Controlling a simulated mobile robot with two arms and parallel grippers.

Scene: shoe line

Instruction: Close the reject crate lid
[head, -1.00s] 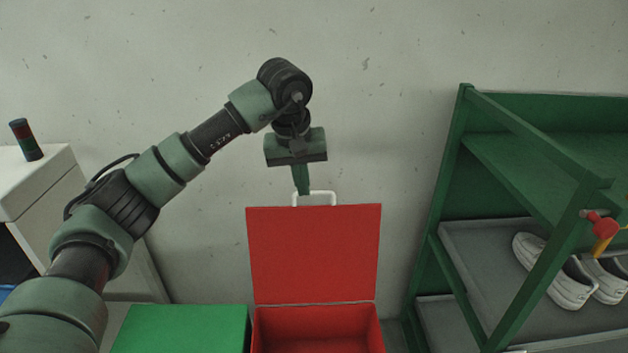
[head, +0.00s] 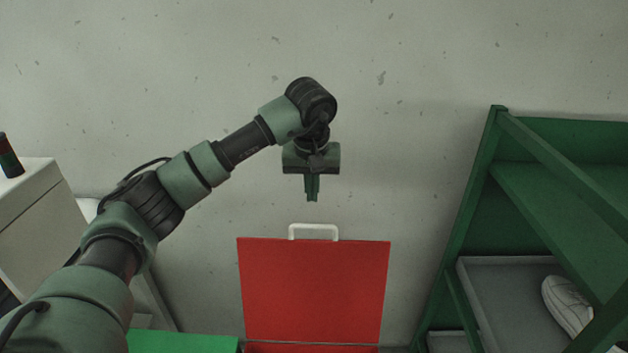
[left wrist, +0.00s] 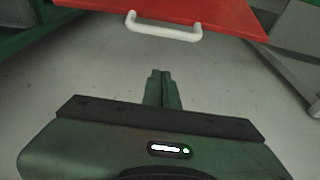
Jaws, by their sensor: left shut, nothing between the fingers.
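The red reject crate lid (head: 313,290) stands raised, upright, in the head view, with a white handle (head: 313,231) on its top edge. Only a strip of the red crate (head: 312,348) shows below it. My left gripper (head: 312,198) is shut and empty, pointing down just above the handle in the head view, apart from it. In the left wrist view the shut fingers (left wrist: 162,75) point towards the handle (left wrist: 163,27) and lid (left wrist: 210,12), with floor visible between. My right gripper is not in view.
A green surface (head: 182,343) lies left of the crate. A green rack (head: 480,200) with grey trays and a white shoe (head: 567,305) stands at the right. A white cabinet (head: 40,220) is at the left. A bare wall is behind.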

